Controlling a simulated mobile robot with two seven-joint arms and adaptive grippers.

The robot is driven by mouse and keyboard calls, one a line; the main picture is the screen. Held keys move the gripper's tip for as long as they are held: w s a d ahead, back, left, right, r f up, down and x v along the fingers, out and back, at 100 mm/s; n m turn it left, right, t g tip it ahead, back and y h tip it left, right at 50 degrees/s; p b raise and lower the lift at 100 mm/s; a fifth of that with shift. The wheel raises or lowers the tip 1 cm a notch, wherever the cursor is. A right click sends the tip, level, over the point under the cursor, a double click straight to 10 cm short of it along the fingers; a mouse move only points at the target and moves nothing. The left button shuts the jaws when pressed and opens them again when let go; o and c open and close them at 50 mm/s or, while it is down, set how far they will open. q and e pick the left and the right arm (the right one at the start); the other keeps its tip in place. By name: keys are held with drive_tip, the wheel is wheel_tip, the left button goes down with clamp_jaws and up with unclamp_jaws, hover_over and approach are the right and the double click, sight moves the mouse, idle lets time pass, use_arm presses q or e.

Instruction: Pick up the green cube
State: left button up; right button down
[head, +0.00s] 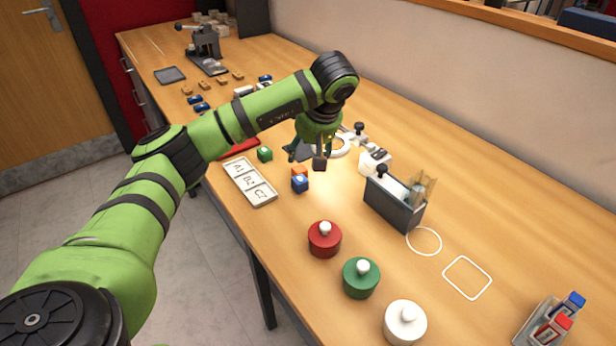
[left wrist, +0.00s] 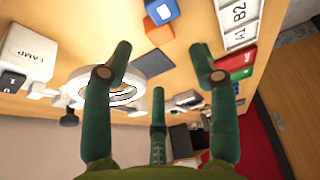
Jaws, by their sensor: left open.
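The green cube (head: 264,154) sits on the wooden bench in the head view, just beyond the far end of the labelled tray (head: 250,182). My left gripper (head: 309,156) is above the bench, to the right of the green cube and apart from it. Its three fingers are spread and empty, as the left wrist view (left wrist: 160,68) also shows. My right gripper is not in view.
A blue cube (head: 299,184) and an orange cube (head: 299,171) stand near the gripper. A red flat item (head: 238,148) lies behind the green cube. Red (head: 324,239), green (head: 361,278) and white (head: 405,322) knobbed pots line the front edge. A dark box (head: 394,204) stands right.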

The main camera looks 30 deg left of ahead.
sight(300, 169)
use_arm(q)
drive_tip(key=p+x, duration=0.2)
drive_tip(key=x, duration=0.4)
drive_tip(key=shift+s+a+f, duration=0.1)
drive_tip(key=shift+a+f, duration=0.1)
drive_tip(key=shift+f, duration=0.15)
drive_tip(key=shift+a+f, duration=0.1)
drive_tip(key=shift+f, duration=0.25)
drive_tip(key=c, duration=0.8)
